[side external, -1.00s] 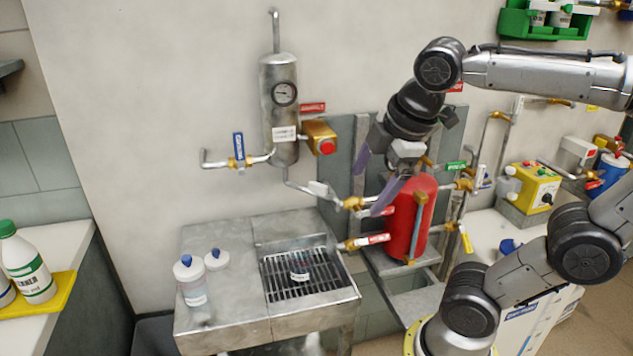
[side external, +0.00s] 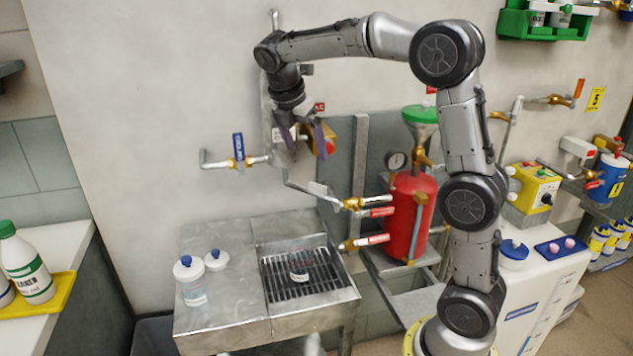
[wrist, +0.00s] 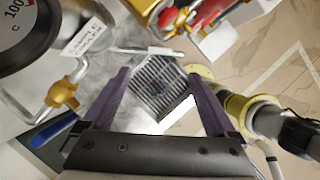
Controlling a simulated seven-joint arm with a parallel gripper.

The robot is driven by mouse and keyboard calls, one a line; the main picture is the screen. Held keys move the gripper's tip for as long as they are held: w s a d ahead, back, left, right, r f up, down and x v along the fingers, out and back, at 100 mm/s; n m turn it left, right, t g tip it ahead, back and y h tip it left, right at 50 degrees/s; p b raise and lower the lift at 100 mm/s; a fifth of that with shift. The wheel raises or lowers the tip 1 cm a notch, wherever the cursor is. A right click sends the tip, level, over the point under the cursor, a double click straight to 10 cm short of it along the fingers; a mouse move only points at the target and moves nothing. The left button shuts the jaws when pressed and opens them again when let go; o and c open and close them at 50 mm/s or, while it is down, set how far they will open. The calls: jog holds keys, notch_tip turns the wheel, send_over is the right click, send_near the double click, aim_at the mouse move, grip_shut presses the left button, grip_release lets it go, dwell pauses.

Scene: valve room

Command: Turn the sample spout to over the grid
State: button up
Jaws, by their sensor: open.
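A thin bent pipe with a white tag (side external: 318,188) runs from below the steel vessel towards a brass valve (side external: 352,204). Another pipe with a blue-handled brass valve (side external: 238,162) sticks out left of the vessel. I cannot tell which one is the sample spout. My gripper (side external: 306,150) is open and empty, pointing down in front of the vessel. In the wrist view its purple fingers (wrist: 158,75) are apart, with the grid below between them.
The vessel's gauge (wrist: 28,32) is close at the wrist view's upper left. A red cylinder (side external: 414,215) stands right of the sink. Two bottles stand on the bench (side external: 230,315).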

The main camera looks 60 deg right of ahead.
aim_at(318, 185)
jog(key=x, duration=1.2)
jog(key=shift+f, duration=0.25)
grip_shut()
